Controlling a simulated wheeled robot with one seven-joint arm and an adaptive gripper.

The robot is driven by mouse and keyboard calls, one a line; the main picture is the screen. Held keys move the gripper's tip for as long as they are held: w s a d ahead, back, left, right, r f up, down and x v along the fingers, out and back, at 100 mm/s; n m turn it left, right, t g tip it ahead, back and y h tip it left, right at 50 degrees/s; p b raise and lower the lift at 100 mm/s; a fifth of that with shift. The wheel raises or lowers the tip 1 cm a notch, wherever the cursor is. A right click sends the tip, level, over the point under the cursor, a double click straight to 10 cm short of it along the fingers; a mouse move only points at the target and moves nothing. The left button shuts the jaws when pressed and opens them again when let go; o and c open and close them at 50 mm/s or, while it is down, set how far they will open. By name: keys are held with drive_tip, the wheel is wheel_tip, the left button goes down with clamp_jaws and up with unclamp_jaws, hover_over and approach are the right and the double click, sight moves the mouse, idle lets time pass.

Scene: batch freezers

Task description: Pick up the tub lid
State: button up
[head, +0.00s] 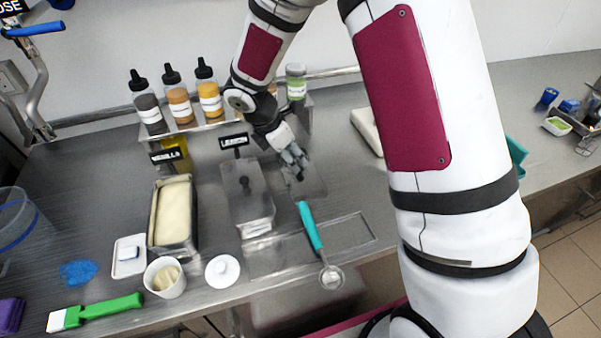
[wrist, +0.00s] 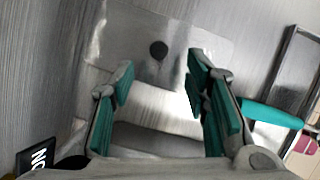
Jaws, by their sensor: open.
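The tub lid (head: 236,203) is a flat grey metal lid with a dark knob, on the lemon tub (head: 257,227) in the middle of the counter. In the wrist view, a round dark knob stands on a pale grey metal sheet (wrist: 195,40), apparently this lid, beyond the fingertips. My gripper (head: 298,160) is open and empty, above the counter to the upper right of the lid. Its teal-padded fingers (wrist: 158,85) are spread in the wrist view, with the knob ahead of the gap and not between them. A bright, curved metal surface shows between the fingers.
A teal-handled scoop (head: 310,226) lies right of the tub. An open tub of pale ice cream (head: 173,215) stands to the left. A small white round lid (head: 222,271) and a white cup (head: 165,278) are in front. The lemon sign (head: 234,141) and bottles (head: 180,105) stand behind.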

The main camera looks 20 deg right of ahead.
drive_tip(key=shift+p+x, duration=0.5)
drive_tip(key=shift+x, duration=2.1)
drive_tip(key=shift+w+d, duration=0.1)
drive_tip(key=shift+w, duration=0.05)
drive_tip(key=shift+c, duration=0.4)
clamp_jaws()
